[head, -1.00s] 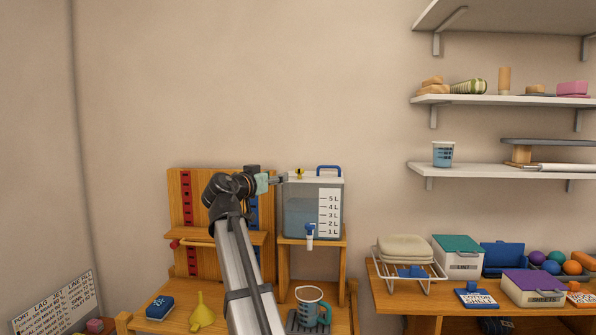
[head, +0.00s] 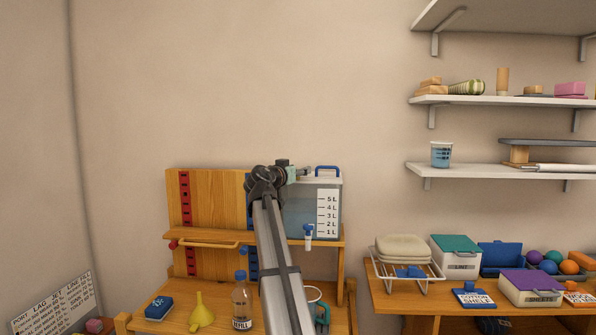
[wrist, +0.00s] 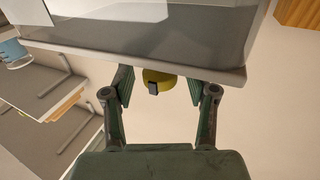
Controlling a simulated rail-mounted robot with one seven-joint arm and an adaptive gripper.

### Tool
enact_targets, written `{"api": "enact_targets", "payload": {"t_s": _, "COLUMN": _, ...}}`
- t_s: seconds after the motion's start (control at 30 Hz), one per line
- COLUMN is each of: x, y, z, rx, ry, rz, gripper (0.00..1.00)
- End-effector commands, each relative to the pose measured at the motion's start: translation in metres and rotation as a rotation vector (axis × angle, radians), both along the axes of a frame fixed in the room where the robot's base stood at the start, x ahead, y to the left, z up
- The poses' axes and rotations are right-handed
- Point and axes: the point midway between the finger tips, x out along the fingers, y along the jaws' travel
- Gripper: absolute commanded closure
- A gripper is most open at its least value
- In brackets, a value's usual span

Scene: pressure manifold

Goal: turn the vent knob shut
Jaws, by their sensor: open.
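The vent knob (wrist: 158,82) is yellow with a small black tab. In the wrist view it lies between the two fingertips of my gripper (wrist: 164,88), with a visible gap on each side. The fingers are open and I see no contact. The clear tank (head: 300,222) with grey-blue liquid and a litre scale fills the top of the wrist view (wrist: 150,45). In the head view my gripper (head: 302,171) is over the tank's top, left of the blue handle (head: 327,169). The knob is hidden there.
A white-and-blue tap (head: 308,237) is on the tank's front. A wooden pegboard (head: 215,200) stands left of the tank. Shelves (head: 490,171) are at right.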

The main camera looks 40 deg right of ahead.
Motion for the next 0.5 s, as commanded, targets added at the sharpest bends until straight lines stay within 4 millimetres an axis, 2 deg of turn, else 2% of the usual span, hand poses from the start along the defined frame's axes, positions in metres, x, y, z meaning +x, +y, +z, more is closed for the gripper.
{"api": "enact_targets", "payload": {"t_s": 0.3, "x": 0.0008, "y": -0.0019, "z": -0.0001, "rx": 0.0, "ry": 0.0, "rz": 0.0, "gripper": 0.42}}
{"api": "enact_targets", "payload": {"t_s": 0.37, "x": 0.0008, "y": -0.0019, "z": -0.0001, "rx": 0.0, "ry": 0.0, "rz": 0.0, "gripper": 0.6}}
{"api": "enact_targets", "payload": {"t_s": 0.4, "x": 0.0008, "y": -0.0018, "z": 0.0, "rx": 0.0, "ry": 0.0, "rz": 0.0, "gripper": 0.74}}
{"api": "enact_targets", "payload": {"t_s": 0.47, "x": 0.0008, "y": -0.0018, "z": 0.0, "rx": 0.0, "ry": 0.0, "rz": 0.0, "gripper": 0.96}}
{"api": "enact_targets", "payload": {"t_s": 0.5, "x": 0.0008, "y": -0.0018, "z": 0.0001, "rx": 0.0, "ry": 0.0, "rz": 0.0, "gripper": 1.0}}
